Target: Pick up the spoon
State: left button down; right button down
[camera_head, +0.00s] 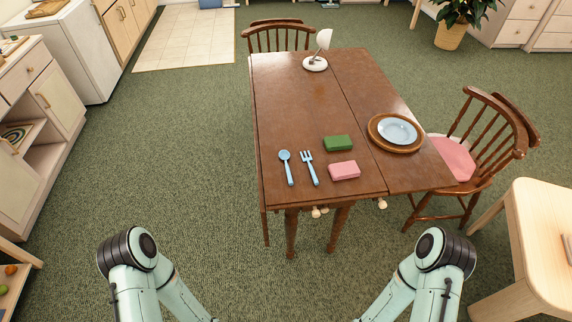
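A light blue spoon (287,168) lies on the brown wooden table (300,105), near its front left corner, with its bowl towards the back and its handle towards the front edge. A light blue fork (309,168) lies close to its right, apart from it. Both of my arms show at the bottom of the camera_head view, short of the table. Their grippers are out of the picture below, so neither gripper can be seen.
Right of the fork lie a green block (338,143) and a pink block (344,170). A blue plate (397,130) sits on a round wooden board (377,142). A white lamp (316,62) stands at the back. Chairs stand behind and right (477,160); a pale table (545,235) is front right.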

aim_at(284, 155)
jog(key=i+j+z, duration=0.1)
jog(key=z, duration=0.35)
jog(key=j+z, duration=0.25)
jog(key=z, duration=0.25)
jog(key=i+j+z, duration=0.1)
jog(key=j+z, duration=0.15)
jog(key=j, duration=0.3)
jog(key=i+j+z, duration=0.1)
jog(key=j+z, duration=0.2)
jog(key=j, duration=0.25)
jog(key=j+z, duration=0.15)
jog(key=j, duration=0.9)
